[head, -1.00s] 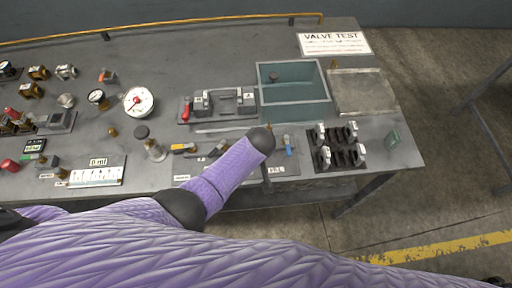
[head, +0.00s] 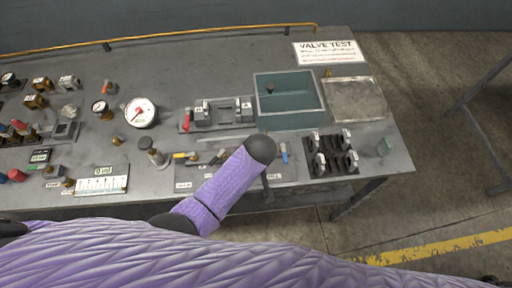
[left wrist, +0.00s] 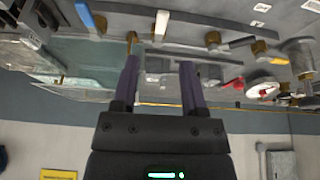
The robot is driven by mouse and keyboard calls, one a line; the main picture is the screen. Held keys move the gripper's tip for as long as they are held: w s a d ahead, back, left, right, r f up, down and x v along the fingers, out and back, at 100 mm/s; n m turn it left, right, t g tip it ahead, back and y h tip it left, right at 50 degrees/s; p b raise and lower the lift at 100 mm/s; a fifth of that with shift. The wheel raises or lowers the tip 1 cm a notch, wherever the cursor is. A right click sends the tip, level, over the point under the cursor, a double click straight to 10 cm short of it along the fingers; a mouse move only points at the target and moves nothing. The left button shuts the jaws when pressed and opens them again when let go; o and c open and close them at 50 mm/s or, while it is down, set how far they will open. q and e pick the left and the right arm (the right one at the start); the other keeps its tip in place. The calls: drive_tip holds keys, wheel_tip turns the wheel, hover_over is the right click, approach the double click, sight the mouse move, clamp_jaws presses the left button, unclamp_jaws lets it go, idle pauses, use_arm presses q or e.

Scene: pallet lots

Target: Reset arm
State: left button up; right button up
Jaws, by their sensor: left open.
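My left gripper (left wrist: 160,66) shows in the left wrist view with its two dark fingers apart and nothing between them. It hangs in front of the workbench fittings, which look upside down in that view. In the head view my purple arm crosses the bottom, and one link with a dark rounded end reaches up over the bench's front edge. I cannot make out gripper fingers in the head view. My right gripper is in neither view.
The grey workbench (head: 220,75) carries a teal bin (head: 290,119), a white gauge (head: 140,112), a red-handled valve block (head: 218,114), a black rack (head: 330,152) and a VALVE TEST sign (head: 328,52). Open floor with a yellow line (head: 440,250) lies to the right.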

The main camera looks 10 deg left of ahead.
use_arm(q)
drive_tip(key=v, duration=0.3)
drive_tip(key=shift+s+r+p, duration=0.15)
drive_tip(key=shift+r+p, duration=0.05)
drive_tip(key=shift+p, duration=0.2)
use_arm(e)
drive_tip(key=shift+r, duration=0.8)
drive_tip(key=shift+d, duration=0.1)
use_arm(q)
drive_tip(key=s+a+r+m+g+h, duration=0.1)
drive_tip(key=s+a+r+m, duration=0.2)
drive_tip(key=s+a+r, duration=0.35)
drive_tip(key=s+a+r+m+h, duration=0.1)
drive_tip(key=s+a+r+m, duration=0.15)
drive_tip(key=s, duration=0.65)
drive_tip(key=s+f+g+b, duration=0.3)
drive_tip(key=f+b, duration=0.9)
drive_tip(key=f, duration=2)
drive_tip(key=s+a+f+b, duration=0.3)
drive_tip(key=s+f+b, duration=0.4)
drive_tip(key=s+f, duration=0.6)
wheel_tip(320, 180, down, 3)
drive_tip(key=shift+a+y, duration=0.2)
drive_tip(key=shift+y, duration=0.2)
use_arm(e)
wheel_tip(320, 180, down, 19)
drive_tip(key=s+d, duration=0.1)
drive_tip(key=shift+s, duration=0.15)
